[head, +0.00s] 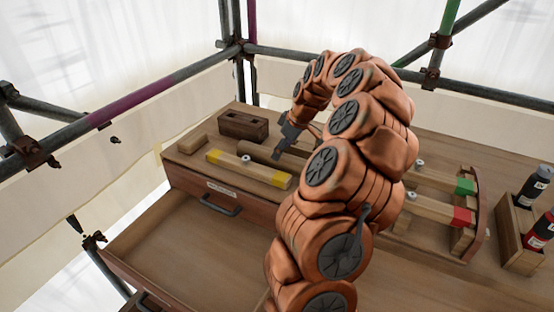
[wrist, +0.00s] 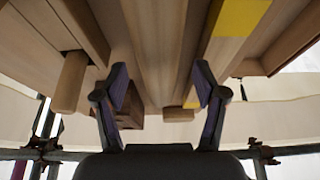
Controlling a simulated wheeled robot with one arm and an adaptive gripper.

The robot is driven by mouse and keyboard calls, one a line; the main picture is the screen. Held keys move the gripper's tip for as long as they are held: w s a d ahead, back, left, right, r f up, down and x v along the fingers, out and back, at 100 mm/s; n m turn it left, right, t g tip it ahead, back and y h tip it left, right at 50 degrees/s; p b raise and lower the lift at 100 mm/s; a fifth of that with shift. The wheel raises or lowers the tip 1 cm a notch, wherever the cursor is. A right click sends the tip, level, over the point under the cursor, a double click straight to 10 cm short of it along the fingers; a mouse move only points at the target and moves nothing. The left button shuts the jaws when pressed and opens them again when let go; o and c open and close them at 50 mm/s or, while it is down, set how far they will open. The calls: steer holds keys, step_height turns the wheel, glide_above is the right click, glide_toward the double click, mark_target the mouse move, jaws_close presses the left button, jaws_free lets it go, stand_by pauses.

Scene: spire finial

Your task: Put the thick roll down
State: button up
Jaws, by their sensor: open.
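The thick roll, a plain brown wooden cylinder (head: 258,154), lies on the bench top just behind the bar with yellow ends (head: 247,168). In the wrist view a long brown piece that looks like the roll (wrist: 158,50) runs between the two fingers. My gripper (head: 282,150) is at the roll's right part in the head view. Its fingers stand apart in the wrist view (wrist: 160,95), with a gap visible on both sides of the piece. My arm hides the roll's far right end.
A dark block with holes (head: 243,125) and a small wood block (head: 192,143) stand at the back left. Bars with green (head: 465,186) and red (head: 462,217) ends lie right of my arm. A crate (head: 515,225) holds bottles. An open drawer (head: 190,245) is in front.

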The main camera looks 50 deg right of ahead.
steer(key=shift+s+d+p+x, duration=0.15)
steer(key=shift+p+x, duration=0.1)
steer(key=shift+x, duration=0.85)
steer(key=shift+s+d+p+x, duration=0.1)
steer(key=shift+p+x, duration=0.15)
steer(key=shift+x, duration=0.9)
steer(key=shift+f, duration=0.15)
steer(key=c, duration=1.3)
step_height(320, 180, up, 9)
steer(key=shift+r+b, duration=0.15)
steer(key=shift+b, duration=0.65)
steer(key=shift+r, duration=3.9)
steer(key=w+a+f+p, duration=0.2)
steer(key=w+a, duration=0.4)
steer(key=a, duration=0.5)
steer(key=w+a+f+p, duration=0.25)
steer(key=w+a, duration=0.35)
steer(key=a, duration=0.5)
steer(key=shift+s+a+f+m+h+p, duration=0.25)
steer(key=shift+s+a+f+m+p, duration=0.4)
steer(key=shift+a+f, duration=1.4)
steer(key=shift+s+a+f+m+h+p, duration=0.2)
steer(key=shift+s+a+f+m+p, duration=0.45)
steer(key=shift+a, duration=2.5)
steer(key=shift+s+a+f+m+h+p, duration=0.35)
steer(key=shift+s+a+f, duration=0.45)
steer(key=shift+a+f, duration=1.45)
